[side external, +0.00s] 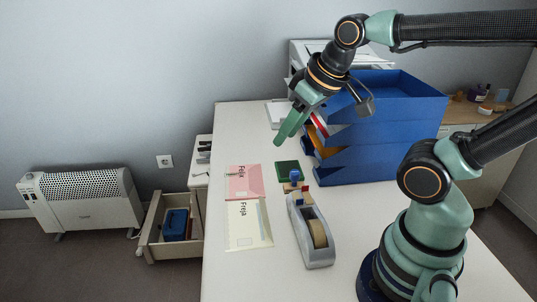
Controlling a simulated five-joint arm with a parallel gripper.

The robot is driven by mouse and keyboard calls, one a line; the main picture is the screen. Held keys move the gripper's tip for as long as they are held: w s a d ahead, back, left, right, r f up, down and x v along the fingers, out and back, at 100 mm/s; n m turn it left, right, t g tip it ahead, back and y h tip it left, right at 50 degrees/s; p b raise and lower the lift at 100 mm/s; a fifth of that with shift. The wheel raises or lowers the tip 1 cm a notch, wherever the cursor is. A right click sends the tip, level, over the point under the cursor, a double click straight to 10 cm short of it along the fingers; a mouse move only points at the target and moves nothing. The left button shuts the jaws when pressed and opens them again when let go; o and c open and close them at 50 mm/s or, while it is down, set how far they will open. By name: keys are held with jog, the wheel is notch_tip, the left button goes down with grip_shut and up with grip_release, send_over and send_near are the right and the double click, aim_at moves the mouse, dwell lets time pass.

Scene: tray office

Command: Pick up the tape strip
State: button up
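A grey tape dispenser (312,250) stands on the white desk with a brown tape roll (318,233) in it. I cannot make out a separate tape strip at this size. My gripper (281,142) is in the air above the desk, beyond the dispenser, pointing down and to the left. Its fingers overlap from this side, so I cannot tell whether they are open or shut. No object shows at its tips.
Blue stacked trays (365,160) stand right of my gripper. A green pad (287,170) and small blue, red and wooden pieces (296,184) are beside the dispenser's far end. Pink (243,184) and cream (246,228) papers lie to the left. An open drawer (165,248) is left of the desk.

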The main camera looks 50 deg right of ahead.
jog(key=d+f+n+g, duration=0.5)
jog(key=d+f+n, duration=0.1)
jog(key=d+n, duration=0.3)
send_near(308, 195)
jog(key=shift+n+g, duration=0.3)
jog(key=f, duration=0.2)
jog(key=w+f, duration=0.1)
jog(key=f, duration=0.1)
jog(key=w+f, duration=0.1)
jog(key=f, duration=0.1)
jog(key=shift+d+f, duration=0.35)
jog(key=shift+d, duration=0.05)
grip_shut()
